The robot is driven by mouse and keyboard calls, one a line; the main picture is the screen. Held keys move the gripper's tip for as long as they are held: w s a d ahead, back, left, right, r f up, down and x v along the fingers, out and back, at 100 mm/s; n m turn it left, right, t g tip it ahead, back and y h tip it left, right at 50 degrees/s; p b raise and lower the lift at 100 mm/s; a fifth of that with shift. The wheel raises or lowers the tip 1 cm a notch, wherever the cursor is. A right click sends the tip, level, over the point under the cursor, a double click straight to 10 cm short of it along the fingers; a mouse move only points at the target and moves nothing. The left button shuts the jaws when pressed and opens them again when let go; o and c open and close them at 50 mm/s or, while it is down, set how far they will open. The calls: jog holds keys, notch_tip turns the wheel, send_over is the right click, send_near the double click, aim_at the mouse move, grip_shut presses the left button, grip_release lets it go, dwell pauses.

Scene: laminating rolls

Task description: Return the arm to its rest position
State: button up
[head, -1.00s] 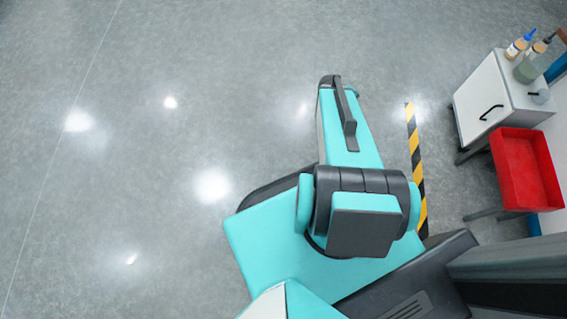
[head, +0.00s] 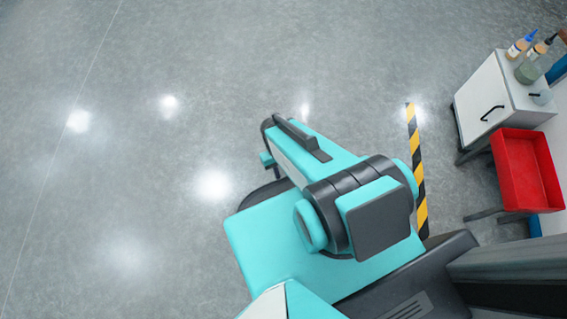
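My arm, teal with dark grey joints, shows in the head view above my teal base. Its upper link points up and to the left over the base and the grey floor. A small teal part of the arm shows at the far left end of this link. My gripper is not visible, and neither are its fingers. Whether it holds anything cannot be seen.
A white cabinet (head: 488,108) with bottles (head: 521,45) on top stands at the upper right. A red bin (head: 527,170) is beside it. A yellow-black striped floor line (head: 416,165) runs right of my arm. The floor (head: 110,180) at left is clear.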

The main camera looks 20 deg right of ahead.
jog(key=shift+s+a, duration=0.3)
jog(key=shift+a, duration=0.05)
